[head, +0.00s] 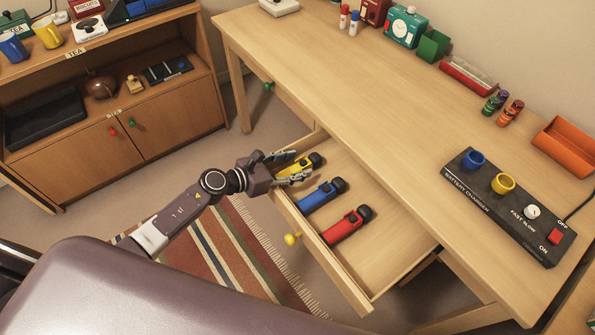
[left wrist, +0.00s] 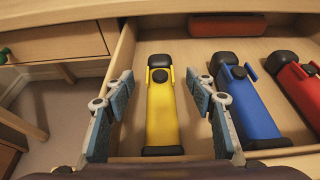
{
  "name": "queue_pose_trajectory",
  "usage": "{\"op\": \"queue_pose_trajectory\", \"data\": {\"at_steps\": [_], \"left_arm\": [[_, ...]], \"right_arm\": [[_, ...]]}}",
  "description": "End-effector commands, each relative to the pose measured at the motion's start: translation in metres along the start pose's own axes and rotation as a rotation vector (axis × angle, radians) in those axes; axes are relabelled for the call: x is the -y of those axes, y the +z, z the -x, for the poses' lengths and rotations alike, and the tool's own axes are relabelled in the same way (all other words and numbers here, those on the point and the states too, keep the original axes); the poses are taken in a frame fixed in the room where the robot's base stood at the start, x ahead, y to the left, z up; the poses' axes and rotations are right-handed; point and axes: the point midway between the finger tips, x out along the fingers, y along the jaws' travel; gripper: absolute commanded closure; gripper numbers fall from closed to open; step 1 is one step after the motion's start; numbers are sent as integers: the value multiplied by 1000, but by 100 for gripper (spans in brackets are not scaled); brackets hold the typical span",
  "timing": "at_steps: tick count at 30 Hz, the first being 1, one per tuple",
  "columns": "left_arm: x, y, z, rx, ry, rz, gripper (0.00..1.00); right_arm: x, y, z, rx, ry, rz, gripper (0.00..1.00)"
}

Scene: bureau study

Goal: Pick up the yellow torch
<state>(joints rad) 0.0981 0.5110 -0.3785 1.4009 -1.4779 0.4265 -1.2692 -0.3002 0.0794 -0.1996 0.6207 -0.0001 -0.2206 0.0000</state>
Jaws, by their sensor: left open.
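The yellow torch (head: 297,170) lies in the open drawer (head: 385,271), leftmost of three torches in a row. In the left wrist view the yellow torch (left wrist: 161,105) lies lengthwise with its black head at the far end. My left gripper (head: 285,168) is at the drawer's left end, over the yellow torch. In the left wrist view my left gripper (left wrist: 163,100) is open, one finger on each side of the torch, with visible gaps. Whether the fingers are down at torch height is hard to tell. My right gripper is not in view.
The blue torch (head: 320,196) and red torch (head: 346,226) lie to the right in the same drawer. In the left wrist view the right finger is close to the blue torch (left wrist: 243,105). The desk top (head: 340,80) overhangs the drawer's back. A battery charger (head: 510,205) stands on it.

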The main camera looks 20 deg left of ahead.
Motion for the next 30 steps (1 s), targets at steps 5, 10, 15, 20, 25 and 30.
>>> {"op": "queue_pose_trajectory", "data": {"at_steps": [5, 10, 15, 20, 25, 30], "left_arm": [[0, 0, -1, -1, 0, 0, 49], [0, 0, -1, -1, 0, 0, 61], [0, 0, -1, -1, 0, 0, 80], [0, 0, -1, -1, 0, 0, 98], [0, 1, -1, 1, 1, 0, 100], [0, 5, 1, 1, 0, -1, 100]], "right_arm": [[0, 0, 0, 0, 0, 0, 41], [0, 0, 0, 0, 0, 0, 41], [0, 0, 0, 0, 0, 0, 41], [0, 0, 0, 0, 0, 0, 41], [0, 0, 0, 0, 0, 0, 41], [0, 0, 2, 0, 0, 1, 41]]}}
